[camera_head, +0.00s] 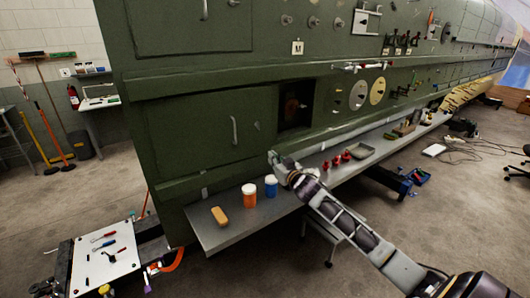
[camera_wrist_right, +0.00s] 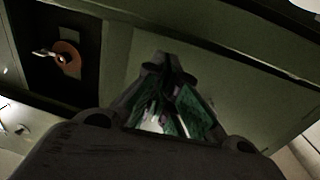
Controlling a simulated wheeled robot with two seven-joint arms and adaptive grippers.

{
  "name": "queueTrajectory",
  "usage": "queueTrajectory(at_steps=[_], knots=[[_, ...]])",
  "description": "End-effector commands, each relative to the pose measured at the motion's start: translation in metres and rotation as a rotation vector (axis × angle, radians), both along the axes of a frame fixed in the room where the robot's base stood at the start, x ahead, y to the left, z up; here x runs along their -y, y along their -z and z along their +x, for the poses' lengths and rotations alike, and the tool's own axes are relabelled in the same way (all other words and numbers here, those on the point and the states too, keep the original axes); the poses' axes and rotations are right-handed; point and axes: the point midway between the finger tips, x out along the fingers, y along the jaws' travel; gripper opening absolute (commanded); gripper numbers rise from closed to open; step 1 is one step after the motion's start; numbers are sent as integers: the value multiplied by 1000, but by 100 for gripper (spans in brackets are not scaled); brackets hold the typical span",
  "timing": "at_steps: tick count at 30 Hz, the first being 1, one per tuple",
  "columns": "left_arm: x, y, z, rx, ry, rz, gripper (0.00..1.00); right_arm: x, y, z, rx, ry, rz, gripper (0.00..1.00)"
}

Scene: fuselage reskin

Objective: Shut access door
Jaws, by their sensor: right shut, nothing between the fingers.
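A dark square opening (camera_head: 296,105) shows in the green fuselage side, with a brownish-orange thing inside, partly in shadow. It also shows at the left of the right wrist view (camera_wrist_right: 66,55), with a round orange part in it. A green panel with a pale upright handle (camera_head: 234,130) lies left of the opening in the head view, looking nearly flush. I cannot tell for certain that it is the access door. My right gripper (camera_head: 274,157) is shut and empty, below and left of the opening, close to the fuselage. Its closed fingertips (camera_wrist_right: 168,65) show against a green surface. My left gripper is out of view.
A grey shelf (camera_head: 215,238) runs below the fuselage, holding an orange jar (camera_head: 249,195), a blue jar (camera_head: 271,186), a tan block (camera_head: 219,216) and red items (camera_head: 340,159). A white tool board (camera_head: 105,253) stands at lower left.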

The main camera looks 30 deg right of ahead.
Motion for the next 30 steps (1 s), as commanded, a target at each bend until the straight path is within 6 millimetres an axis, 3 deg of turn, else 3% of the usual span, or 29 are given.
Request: queueTrajectory(at_steps=[30], knots=[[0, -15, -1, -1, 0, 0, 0, 3, 0, 64, -1, 0, 1, 0]])
